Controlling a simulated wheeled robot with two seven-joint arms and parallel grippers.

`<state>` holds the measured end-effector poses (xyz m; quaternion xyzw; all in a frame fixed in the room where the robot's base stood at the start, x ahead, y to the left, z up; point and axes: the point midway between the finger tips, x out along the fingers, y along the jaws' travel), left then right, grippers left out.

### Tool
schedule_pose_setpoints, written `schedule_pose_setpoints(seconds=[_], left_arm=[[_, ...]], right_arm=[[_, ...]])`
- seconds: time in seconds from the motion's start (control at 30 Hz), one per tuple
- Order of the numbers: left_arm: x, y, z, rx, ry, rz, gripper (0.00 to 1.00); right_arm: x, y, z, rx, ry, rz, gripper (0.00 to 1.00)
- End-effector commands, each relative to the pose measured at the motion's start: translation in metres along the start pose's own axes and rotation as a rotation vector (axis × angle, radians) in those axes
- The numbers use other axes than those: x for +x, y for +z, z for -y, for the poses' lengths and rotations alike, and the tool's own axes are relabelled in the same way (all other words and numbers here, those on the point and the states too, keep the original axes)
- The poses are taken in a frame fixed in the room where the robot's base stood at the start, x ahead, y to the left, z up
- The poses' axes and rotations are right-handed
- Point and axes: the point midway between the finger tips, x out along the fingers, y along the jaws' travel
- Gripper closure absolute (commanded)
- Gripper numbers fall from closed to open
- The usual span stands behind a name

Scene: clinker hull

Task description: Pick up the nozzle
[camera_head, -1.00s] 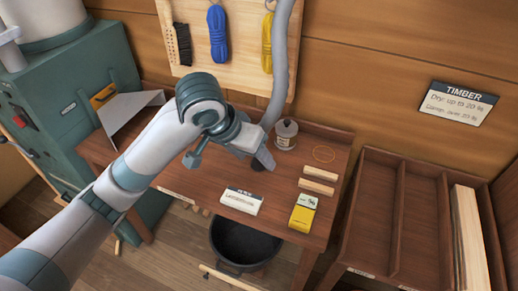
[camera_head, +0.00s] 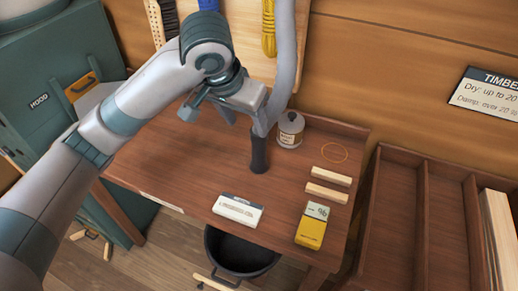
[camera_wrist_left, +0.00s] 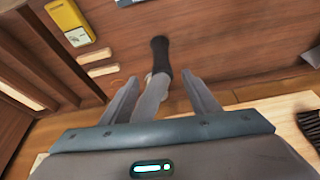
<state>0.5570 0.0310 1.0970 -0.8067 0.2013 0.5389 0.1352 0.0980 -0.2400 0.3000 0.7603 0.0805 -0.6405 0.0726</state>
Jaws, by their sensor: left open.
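The nozzle (camera_head: 259,153) is a dark cylinder at the lower end of a grey hose (camera_head: 285,62). It hangs over or stands on the wooden bench; I cannot tell if it touches. My left gripper (camera_head: 246,116) is open, just above and left of the nozzle in the head view. In the left wrist view the nozzle (camera_wrist_left: 160,54) lies beyond the fingertips, and the hose runs back between the open fingers (camera_wrist_left: 163,84) in the picture. Whether the hose is truly between them is unclear. My right gripper is not in view.
On the bench (camera_head: 170,165) are a labelled bottle (camera_head: 290,129), two wooden blocks (camera_head: 327,192), a yellow meter (camera_head: 312,227) and a white label card (camera_head: 238,210). A black bucket (camera_head: 240,255) is below. A timber rack (camera_head: 395,215) stands right; a green cabinet (camera_head: 40,110) left.

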Motion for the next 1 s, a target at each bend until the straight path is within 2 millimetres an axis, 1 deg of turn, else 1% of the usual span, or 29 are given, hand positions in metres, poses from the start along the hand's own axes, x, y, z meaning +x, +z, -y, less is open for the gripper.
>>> schedule_pose_setpoints(seconds=[0.1, 0.27, 0.37, 0.47, 0.53, 0.57, 0.63, 0.8, 0.9, 1.0], left_arm=[[0.0, 0.0, 0.0, 0.0, 0.001, 0.0, 0.45], [0.006, 0.0, -0.001, -0.001, 0.002, 0.001, 0.45], [0.015, 0.001, -0.001, -0.001, 0.004, 0.002, 0.45], [0.029, 0.001, 0.0, -0.003, 0.003, 0.003, 0.45], [0.04, 0.0, 0.0, -0.002, 0.001, 0.004, 0.45], [0.046, 0.0, 0.0, -0.003, 0.001, 0.003, 0.45], [0.059, 0.0, 0.0, -0.001, 0.001, 0.004, 0.45], [0.089, 0.0, 0.0, -0.002, 0.001, 0.004, 0.45], [0.104, 0.0, 0.0, -0.002, 0.001, 0.003, 0.45], [0.115, -0.001, 0.0, -0.001, 0.001, 0.001, 0.45]], right_arm=[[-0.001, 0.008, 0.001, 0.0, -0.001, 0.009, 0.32], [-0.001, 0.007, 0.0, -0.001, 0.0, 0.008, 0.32], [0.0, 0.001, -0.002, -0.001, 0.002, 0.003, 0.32], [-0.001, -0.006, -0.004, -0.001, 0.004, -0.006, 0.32], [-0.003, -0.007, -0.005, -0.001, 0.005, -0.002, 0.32], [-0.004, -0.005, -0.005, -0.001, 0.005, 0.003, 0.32], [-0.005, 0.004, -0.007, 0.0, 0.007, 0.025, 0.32], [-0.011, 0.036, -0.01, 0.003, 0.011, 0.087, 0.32], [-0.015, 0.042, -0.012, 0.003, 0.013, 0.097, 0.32], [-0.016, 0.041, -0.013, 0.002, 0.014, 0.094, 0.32]])
